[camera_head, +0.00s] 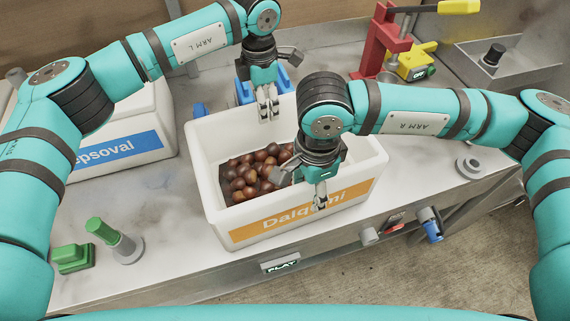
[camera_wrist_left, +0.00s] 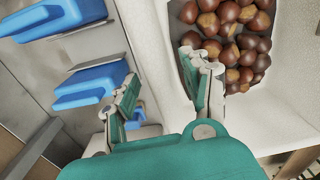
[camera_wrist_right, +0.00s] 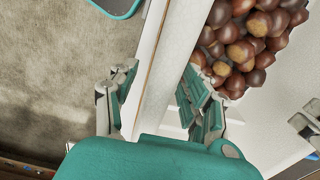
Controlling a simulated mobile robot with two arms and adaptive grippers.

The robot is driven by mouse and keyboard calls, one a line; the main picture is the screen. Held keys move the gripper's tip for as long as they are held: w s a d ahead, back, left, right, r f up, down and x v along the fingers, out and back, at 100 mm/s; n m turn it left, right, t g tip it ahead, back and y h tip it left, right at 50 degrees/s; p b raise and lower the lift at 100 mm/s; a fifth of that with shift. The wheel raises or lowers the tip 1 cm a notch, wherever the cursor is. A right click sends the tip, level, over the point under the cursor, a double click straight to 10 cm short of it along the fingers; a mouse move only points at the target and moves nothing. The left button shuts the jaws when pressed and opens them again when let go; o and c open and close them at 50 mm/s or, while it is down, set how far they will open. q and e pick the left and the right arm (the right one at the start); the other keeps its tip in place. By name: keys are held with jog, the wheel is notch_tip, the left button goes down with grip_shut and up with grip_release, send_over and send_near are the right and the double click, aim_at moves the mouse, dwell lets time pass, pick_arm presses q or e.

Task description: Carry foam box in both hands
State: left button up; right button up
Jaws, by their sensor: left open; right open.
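The white foam box (camera_head: 205,160) with an orange "Dalq…" label stands on the grey bench and holds brown chestnuts (camera_head: 255,172). My left gripper (camera_head: 268,108) is open at the box's far wall. In the left wrist view its fingers (camera_wrist_left: 163,92) are apart at the wall's rim (camera_wrist_left: 150,40), with one finger towards the chestnuts. My right gripper (camera_head: 318,190) is open at the near wall, one finger in front of the label. In the right wrist view its fingers (camera_wrist_right: 158,98) stand on either side of the wall (camera_wrist_right: 172,70). Contact with the walls cannot be told.
A second white box (camera_head: 85,160) with a blue label stands at the left. Blue parts (camera_head: 245,90) lie behind the foam box. A red press-like stand (camera_head: 385,50) is at the back right. A green-topped peg (camera_head: 115,238) stands at front left. Bench right of the box is mostly clear.

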pick_arm(q)
jog(key=shift+f, duration=1.8)
pick_arm(e)
jog(key=shift+f, duration=1.75)
pick_arm(q)
jog(key=shift+c, duration=0.3)
pick_arm(e)
jog(key=shift+c, duration=0.3)
pick_arm(q)
grip_shut()
pick_arm(e)
grip_shut()
pick_arm(q)
jog(key=shift+r, duration=0.15)
pick_arm(e)
jog(key=shift+r, duration=0.1)
